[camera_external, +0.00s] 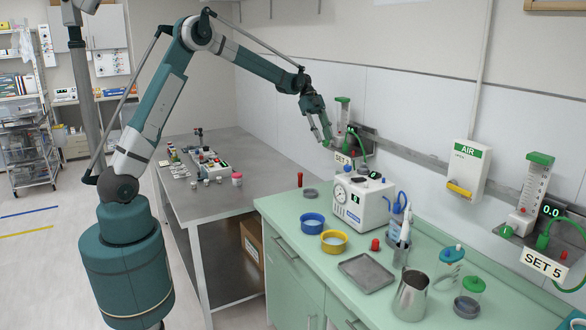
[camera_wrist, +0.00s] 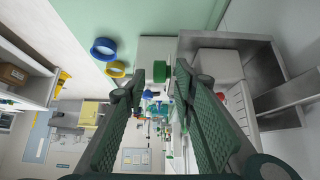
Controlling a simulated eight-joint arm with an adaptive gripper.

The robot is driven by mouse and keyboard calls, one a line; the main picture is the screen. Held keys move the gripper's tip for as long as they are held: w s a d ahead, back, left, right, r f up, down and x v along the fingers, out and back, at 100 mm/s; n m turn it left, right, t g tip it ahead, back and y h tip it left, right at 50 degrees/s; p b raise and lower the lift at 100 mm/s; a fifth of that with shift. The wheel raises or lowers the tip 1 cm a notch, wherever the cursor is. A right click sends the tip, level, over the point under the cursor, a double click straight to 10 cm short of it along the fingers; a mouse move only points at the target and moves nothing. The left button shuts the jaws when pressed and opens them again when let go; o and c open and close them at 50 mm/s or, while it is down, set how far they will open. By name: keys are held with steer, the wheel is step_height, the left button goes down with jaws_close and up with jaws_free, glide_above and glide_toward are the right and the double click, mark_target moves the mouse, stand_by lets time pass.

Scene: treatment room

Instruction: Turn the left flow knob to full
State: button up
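The left flowmeter (camera_external: 342,113) stands on the wall rail with a green top, a clear tube and a tag reading "SET 3". A small green knob (camera_external: 326,143) shows at its lower left, by my fingertips. My gripper (camera_external: 322,136) is open and points down at it. In the wrist view, my gripper (camera_wrist: 160,76) has its two fingers apart, with the green knob (camera_wrist: 161,72) between their tips and a gap on each side. I cannot tell how deep the knob sits between them. The left meter's display is not readable.
A right flowmeter (camera_external: 533,195), tagged "SET 5" and showing 0.0, is on the same rail. A white AIR box (camera_external: 466,172) hangs between them. Below, the green counter (camera_external: 285,204) bears a white gauge machine (camera_external: 360,201), blue and yellow bowls, a tray and jars.

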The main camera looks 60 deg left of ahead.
steer(key=v, duration=1)
